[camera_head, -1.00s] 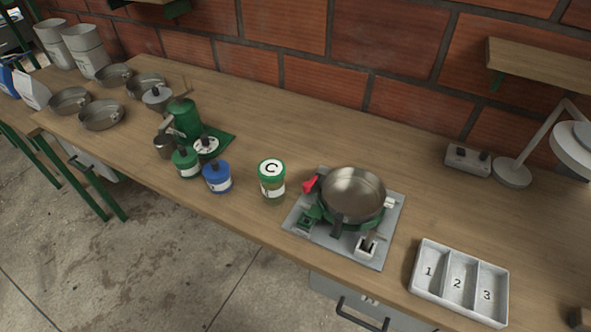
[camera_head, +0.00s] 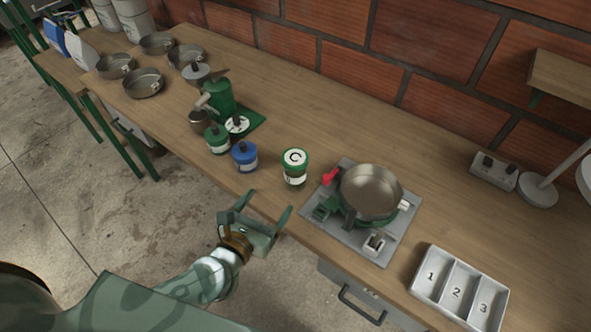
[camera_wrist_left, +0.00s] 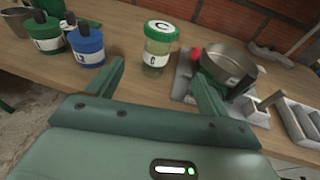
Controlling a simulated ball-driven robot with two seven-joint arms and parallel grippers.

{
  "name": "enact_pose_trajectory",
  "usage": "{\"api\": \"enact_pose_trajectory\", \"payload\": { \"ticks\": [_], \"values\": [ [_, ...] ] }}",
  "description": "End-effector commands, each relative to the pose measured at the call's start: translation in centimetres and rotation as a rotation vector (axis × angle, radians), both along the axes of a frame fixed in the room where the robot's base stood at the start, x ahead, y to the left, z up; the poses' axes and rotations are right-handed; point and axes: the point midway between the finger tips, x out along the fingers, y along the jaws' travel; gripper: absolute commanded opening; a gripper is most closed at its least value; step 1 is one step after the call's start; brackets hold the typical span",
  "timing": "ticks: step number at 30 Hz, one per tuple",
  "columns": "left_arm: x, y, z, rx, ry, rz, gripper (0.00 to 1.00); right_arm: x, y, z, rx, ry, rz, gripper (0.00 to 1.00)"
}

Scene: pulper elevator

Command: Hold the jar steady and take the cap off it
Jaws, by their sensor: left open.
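The jar (camera_head: 294,179) is clear with a pale label and stands upright on the workbench near the front edge. Its cap (camera_head: 295,157) is green with a white top marked C and sits on the jar. Both also show in the left wrist view, the jar (camera_wrist_left: 156,58) ahead of the fingers and the cap (camera_wrist_left: 161,30) on top. My left gripper (camera_head: 264,202) is open and empty, in front of the bench edge, short of the jar, with its fingers pointing toward the bench. It shows in the left wrist view (camera_wrist_left: 160,82) too. My right gripper is not in view.
A blue jar (camera_head: 244,157) and a green jar (camera_head: 217,140) stand left of the clear jar. A pan (camera_head: 371,191) sits on a burner plate (camera_head: 381,250) close to its right. A numbered tray (camera_head: 462,285) lies further right. Bare wood lies behind the jar.

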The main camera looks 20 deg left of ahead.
Motion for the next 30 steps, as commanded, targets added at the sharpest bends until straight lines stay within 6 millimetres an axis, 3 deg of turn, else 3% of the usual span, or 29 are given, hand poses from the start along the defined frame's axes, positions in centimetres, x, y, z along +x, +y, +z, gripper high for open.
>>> {"api": "enact_pose_trajectory", "payload": {
  "ticks": [12, 30],
  "values": [
    [8.7, -1.3, -1.8, -0.021, 0.003, 0.006, 0.79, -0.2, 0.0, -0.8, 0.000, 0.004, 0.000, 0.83],
    [15.5, -2.2, -3.1, -0.018, 0.005, 0.006, 0.79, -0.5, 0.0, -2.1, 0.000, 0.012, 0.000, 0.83]
  ]
}}
